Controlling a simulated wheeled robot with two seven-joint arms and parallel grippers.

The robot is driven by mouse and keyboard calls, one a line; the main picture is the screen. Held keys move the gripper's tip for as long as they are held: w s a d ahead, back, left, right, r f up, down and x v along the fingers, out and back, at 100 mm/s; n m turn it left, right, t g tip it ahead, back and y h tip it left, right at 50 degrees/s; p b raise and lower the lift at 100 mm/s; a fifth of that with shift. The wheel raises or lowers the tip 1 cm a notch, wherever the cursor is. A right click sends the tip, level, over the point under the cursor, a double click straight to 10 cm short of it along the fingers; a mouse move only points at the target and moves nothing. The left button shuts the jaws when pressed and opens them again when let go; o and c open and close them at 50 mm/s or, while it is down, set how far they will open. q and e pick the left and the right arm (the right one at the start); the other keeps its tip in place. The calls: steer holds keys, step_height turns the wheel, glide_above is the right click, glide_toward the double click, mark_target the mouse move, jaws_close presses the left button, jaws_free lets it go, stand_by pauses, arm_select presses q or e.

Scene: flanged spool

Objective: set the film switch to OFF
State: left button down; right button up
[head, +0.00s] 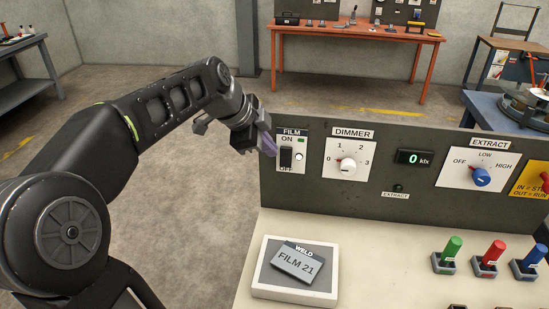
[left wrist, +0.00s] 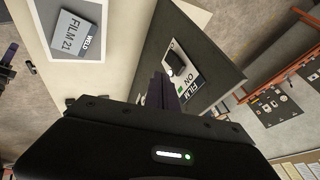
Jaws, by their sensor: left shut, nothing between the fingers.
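The film switch (head: 286,158) is a dark rocker on a white plate marked FILM, with ON above and OFF below. I cannot tell which way it is tipped. A small green light (head: 301,141) shows beside ON. My left gripper (head: 269,146) is shut and empty at the left edge of this plate, its purple fingers pointing at it. In the left wrist view the shut fingers (left wrist: 164,92) overlap the film plate (left wrist: 186,76) and hide part of it. I cannot tell whether they touch it. My right gripper does not clearly show.
The dimmer knob (head: 347,168) is right of the switch, then a display (head: 414,158) and the blue extract knob (head: 481,177). A FILM 21 card (head: 296,263) lies on a pad below. Green, red and blue levers (head: 488,254) stand at right.

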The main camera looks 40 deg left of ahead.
arm_select(q)
steer(key=shift+v, duration=2.5)
steer(key=b, duration=0.2)
steer(key=f+b, duration=0.1)
steer(key=b, duration=0.1)
steer(key=shift+d+f+g, duration=0.2)
steer(key=shift+d+g, duration=0.05)
steer(key=shift+g, duration=0.05)
steer(key=shift+f, duration=0.15)
